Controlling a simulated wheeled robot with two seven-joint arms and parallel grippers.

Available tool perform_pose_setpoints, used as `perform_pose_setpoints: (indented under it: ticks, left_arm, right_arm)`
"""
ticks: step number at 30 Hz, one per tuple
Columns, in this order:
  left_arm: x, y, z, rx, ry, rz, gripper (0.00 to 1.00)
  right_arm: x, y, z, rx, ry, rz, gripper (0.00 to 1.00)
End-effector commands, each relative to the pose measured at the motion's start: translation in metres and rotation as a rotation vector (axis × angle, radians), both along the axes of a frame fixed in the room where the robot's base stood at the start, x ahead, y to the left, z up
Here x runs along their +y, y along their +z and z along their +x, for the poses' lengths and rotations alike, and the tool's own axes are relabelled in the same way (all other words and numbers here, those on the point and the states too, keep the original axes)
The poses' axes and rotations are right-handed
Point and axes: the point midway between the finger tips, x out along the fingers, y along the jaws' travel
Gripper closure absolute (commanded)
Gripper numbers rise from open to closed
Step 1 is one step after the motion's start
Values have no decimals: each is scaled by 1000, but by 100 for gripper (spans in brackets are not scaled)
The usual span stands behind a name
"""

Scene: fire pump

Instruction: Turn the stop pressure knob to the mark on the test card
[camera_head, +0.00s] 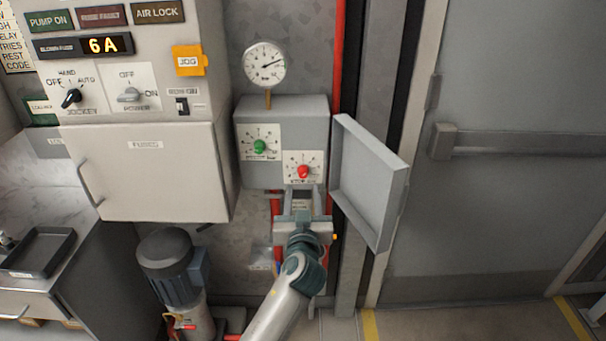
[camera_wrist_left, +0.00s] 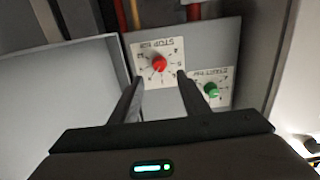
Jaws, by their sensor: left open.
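The red stop pressure knob (camera_head: 303,171) sits on a white dial plate at the lower right of the grey pressure box (camera_head: 285,112). In the left wrist view the red knob (camera_wrist_left: 159,63) shows upside down, with STOP lettering on its plate. The green knob (camera_head: 259,146) is up and left of it; it also shows in the left wrist view (camera_wrist_left: 212,90). My left gripper (camera_head: 305,190) is just below the red knob. Its fingers (camera_wrist_left: 155,88) are open, apart on either side of the knob's line and empty. The test card cannot be made out. My right gripper is not in view.
The box's open grey door (camera_head: 368,182) stands just right of my left gripper. A pressure gauge (camera_head: 264,64) rises above the box. The control cabinet (camera_head: 150,165) is at the left, above a blue-grey motor (camera_head: 168,265). A red pipe (camera_head: 339,50) runs behind.

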Motion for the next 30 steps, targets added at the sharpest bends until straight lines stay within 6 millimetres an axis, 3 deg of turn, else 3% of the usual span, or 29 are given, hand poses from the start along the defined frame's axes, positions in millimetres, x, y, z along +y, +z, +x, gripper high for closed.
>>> perform_pose_setpoints:
  ticks: [6,13,28,29,30]
  left_arm:
    - [0,2,37,0,0,2,58]
    - [-1,1,65,0,-1,2,58]
    - [0,0,76,0,-1,-1,58]
    - [0,0,76,0,-1,-1,60]
    - [0,0,76,0,-1,-1,70]
  right_arm:
    - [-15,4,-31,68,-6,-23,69]
    - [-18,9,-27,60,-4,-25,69]
    - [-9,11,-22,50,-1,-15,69]
    - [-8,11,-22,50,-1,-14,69]
    - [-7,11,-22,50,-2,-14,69]
